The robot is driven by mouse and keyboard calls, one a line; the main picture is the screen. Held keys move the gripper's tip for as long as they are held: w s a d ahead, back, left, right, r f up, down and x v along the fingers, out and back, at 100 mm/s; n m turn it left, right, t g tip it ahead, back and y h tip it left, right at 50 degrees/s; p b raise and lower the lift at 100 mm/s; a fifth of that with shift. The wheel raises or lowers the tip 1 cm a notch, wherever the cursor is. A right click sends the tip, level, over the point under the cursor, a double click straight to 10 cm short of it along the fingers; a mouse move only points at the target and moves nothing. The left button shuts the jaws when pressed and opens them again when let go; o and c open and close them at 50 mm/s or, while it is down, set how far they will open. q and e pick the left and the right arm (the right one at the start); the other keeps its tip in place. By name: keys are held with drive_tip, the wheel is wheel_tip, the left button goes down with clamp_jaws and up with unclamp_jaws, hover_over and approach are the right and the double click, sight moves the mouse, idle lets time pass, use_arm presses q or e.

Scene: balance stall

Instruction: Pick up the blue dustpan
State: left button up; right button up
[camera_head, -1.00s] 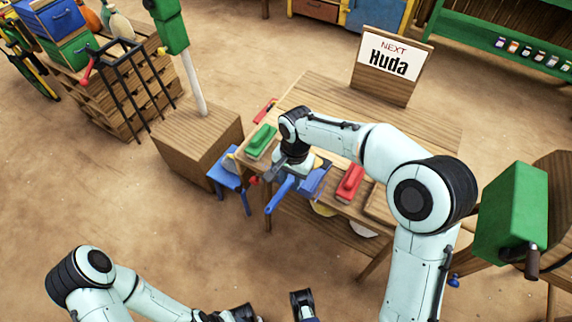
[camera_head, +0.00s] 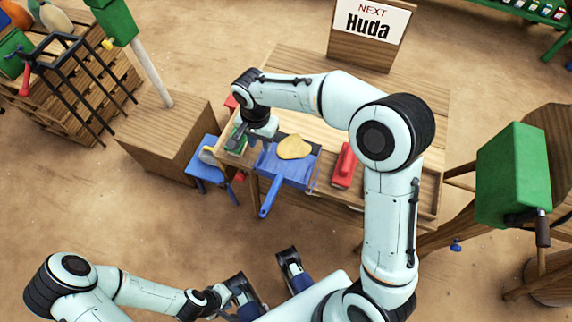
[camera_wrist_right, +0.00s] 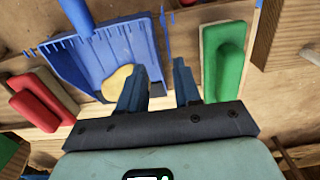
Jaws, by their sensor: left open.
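The blue dustpan (camera_head: 283,170) lies at the front of the wooden table, its handle (camera_head: 270,197) sticking out past the front edge. A yellow lump (camera_head: 293,147) shows at the pan's far edge. The pan also shows at the upper left of the right wrist view (camera_wrist_right: 122,48). My right gripper (camera_head: 238,137) is over the table's left part, left of the pan and near the green block. In the right wrist view its fingers (camera_wrist_right: 160,84) are apart with nothing between them. My left gripper (camera_head: 226,293) is low, well short of the table, open and apart from the pan.
A red block (camera_head: 344,166) lies right of the pan. A green block (camera_wrist_right: 224,60) lies on its other side. A blue stool (camera_head: 212,172) and a wooden box (camera_head: 170,140) stand left of the table. A sign (camera_head: 369,35) stands at the back.

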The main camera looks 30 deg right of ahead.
drive_tip(key=f, duration=0.3)
drive_tip(key=f+b, duration=0.1)
drive_tip(key=f, duration=0.1)
drive_tip(key=shift+s+f, duration=0.2)
drive_tip(key=shift+f, duration=0.2)
clamp_jaws()
